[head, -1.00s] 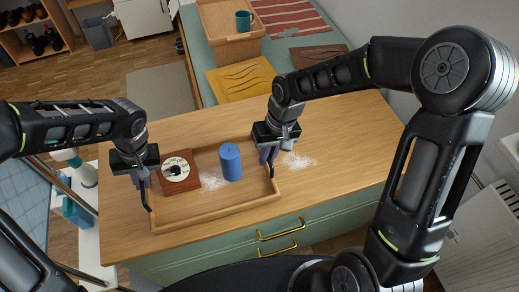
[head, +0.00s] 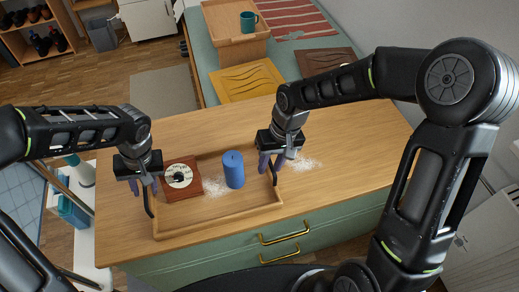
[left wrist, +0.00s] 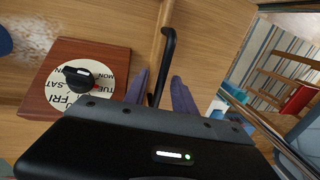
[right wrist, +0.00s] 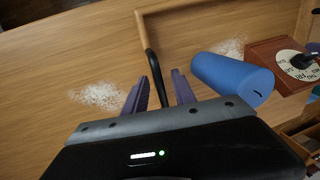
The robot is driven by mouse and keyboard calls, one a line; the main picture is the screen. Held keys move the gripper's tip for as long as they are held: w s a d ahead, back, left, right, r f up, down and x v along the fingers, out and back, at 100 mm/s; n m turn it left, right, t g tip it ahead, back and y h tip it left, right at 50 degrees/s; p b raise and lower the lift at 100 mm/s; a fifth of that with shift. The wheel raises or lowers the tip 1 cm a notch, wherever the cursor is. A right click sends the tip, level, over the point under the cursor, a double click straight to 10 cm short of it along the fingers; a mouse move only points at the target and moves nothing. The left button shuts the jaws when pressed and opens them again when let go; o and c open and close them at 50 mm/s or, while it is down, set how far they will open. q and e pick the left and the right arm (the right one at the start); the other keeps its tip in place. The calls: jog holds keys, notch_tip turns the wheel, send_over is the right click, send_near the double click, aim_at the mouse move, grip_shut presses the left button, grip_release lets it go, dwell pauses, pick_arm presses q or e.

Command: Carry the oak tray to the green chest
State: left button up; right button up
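The oak tray (head: 215,219) lies flat on the wooden top of the green chest (head: 220,259), which has brass drawer handles. A blue candle (head: 233,172) stands in the tray, also seen in the right wrist view (right wrist: 232,78). A dark wooden block with a round day dial (head: 181,180) lies in its left part. My left gripper (head: 144,187) is open, its fingers on either side of the tray's left black handle (left wrist: 160,65). My right gripper (head: 270,166) is open likewise around the right black handle (right wrist: 152,62). Gaps show between fingers and handles in both wrist views.
White powdery patches lie inside the tray (head: 219,189) and right of it (head: 303,162). The chest top is clear to the right. Behind stands a pale green surface with a wooden box (head: 228,32), a teal mug (head: 248,21), a yellow board (head: 246,80) and a brown board.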

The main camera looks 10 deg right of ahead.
pick_arm(q)
notch_tip(320, 180, up, 12)
jog(key=d, duration=0.2)
jog(key=shift+d, duration=0.2)
jog(key=shift+w+f, duration=0.1)
jog(key=shift+f, duration=0.05)
dwell(0.3)
pick_arm(e)
notch_tip(320, 180, up, 12)
jog(key=d, duration=0.2)
jog(key=shift+d, duration=0.15)
jog(key=shift+f, duration=0.2)
dwell(0.5)
